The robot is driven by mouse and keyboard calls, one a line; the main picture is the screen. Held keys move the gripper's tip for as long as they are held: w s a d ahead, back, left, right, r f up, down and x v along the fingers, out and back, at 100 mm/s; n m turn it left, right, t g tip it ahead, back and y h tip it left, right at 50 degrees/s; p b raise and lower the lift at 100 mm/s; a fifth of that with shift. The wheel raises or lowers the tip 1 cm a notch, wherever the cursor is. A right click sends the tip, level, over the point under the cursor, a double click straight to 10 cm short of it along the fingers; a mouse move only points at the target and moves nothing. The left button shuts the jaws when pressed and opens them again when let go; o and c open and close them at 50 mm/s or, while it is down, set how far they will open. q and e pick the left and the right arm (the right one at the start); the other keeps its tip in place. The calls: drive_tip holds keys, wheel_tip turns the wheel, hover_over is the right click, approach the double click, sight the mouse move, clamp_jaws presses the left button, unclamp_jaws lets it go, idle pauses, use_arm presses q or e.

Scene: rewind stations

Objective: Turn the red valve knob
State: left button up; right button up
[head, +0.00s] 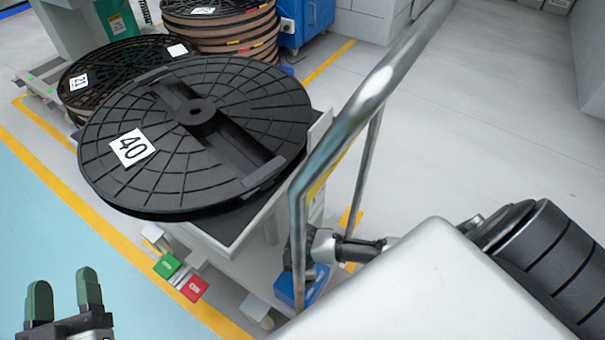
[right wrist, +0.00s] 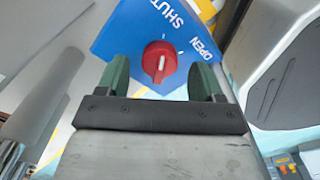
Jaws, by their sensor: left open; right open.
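The red valve knob (right wrist: 160,62) is round with a raised grip bar and sits on a blue panel (right wrist: 133,27) marked SHUT and OPEN. In the right wrist view my right gripper (right wrist: 160,82) is open, with its green fingers on either side of the knob in the picture. I cannot tell whether they touch it. In the head view the blue box (head: 300,287) shows low by the cart, and the knob is hidden there. My left gripper (head: 64,290) is open and empty at the lower left of the head view.
A cart carries a large black reel (head: 210,130) labelled 40. Its metal handle rail (head: 340,125) rises close to my right arm. Green (head: 167,266) and red (head: 194,288) pedals sit low at the cart. More reels (head: 222,22) are stacked behind. Grey floor is clear at the right.

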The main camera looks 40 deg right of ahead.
use_arm(q)
drive_tip(key=shift+s+d+r+t+h, duration=0.1)
drive_tip(key=shift+s+r+t+h, duration=0.15)
drive_tip(key=shift+r+t, duration=0.3)
drive_tip(key=shift+s+r+t+h, duration=0.15)
drive_tip(key=shift+r+t+h, duration=0.1)
drive_tip(key=shift+r+t, duration=0.3)
use_arm(e)
drive_tip(key=shift+f, duration=0.8)
use_arm(q)
drive_tip(key=shift+r, duration=0.1)
use_arm(e)
drive_tip(key=c, duration=0.9)
use_arm(q)
drive_tip(key=shift+w, duration=0.1)
